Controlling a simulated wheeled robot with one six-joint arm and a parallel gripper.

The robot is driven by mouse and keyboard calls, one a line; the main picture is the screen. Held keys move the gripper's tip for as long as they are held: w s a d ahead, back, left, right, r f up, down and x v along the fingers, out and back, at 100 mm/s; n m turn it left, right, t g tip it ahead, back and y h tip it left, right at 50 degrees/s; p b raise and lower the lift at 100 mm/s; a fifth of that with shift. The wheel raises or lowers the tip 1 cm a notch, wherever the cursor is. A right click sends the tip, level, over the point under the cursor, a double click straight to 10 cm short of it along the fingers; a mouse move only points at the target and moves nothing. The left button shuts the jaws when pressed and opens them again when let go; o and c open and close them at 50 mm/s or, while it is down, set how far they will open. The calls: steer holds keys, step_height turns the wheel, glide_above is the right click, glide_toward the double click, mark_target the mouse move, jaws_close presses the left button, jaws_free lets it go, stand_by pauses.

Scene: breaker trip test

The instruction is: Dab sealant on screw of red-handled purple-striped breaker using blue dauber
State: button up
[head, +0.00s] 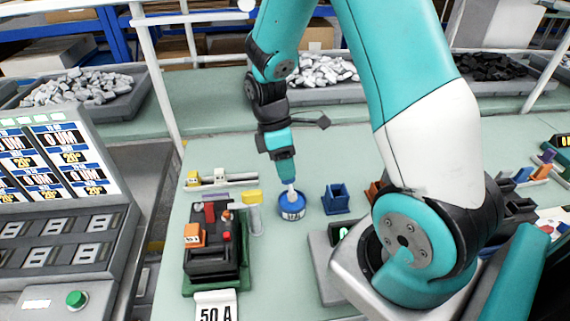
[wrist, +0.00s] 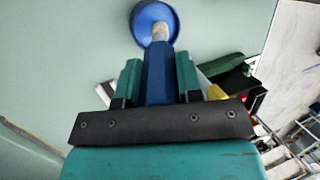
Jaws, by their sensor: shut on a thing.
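My gripper (head: 286,172) points down and is shut on the blue dauber (wrist: 158,75), which also shows in the head view (head: 289,186). The dauber's pale tip is at the open top of a round blue pot (head: 292,209); I cannot tell how deep it reaches. The pot also shows in the wrist view (wrist: 143,20). A black breaker (head: 212,262) with a red handle (head: 209,212) sits in a green fixture (head: 243,283), left of the pot.
A blue holder (head: 336,202) stands right of the pot. A yellow-topped post (head: 254,212) stands between breaker and pot. A "50 A" card (head: 215,308) is in front of the fixture. A rail with small parts (head: 221,180) lies behind. A test console (head: 60,215) stands at left.

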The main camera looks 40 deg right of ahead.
steer(key=shift+f, duration=0.6)
stand_by(1.5)
step_height(320, 180, up, 7)
steer(key=p, duration=0.7)
steer(key=shift+r, duration=0.15)
stand_by(0.6)
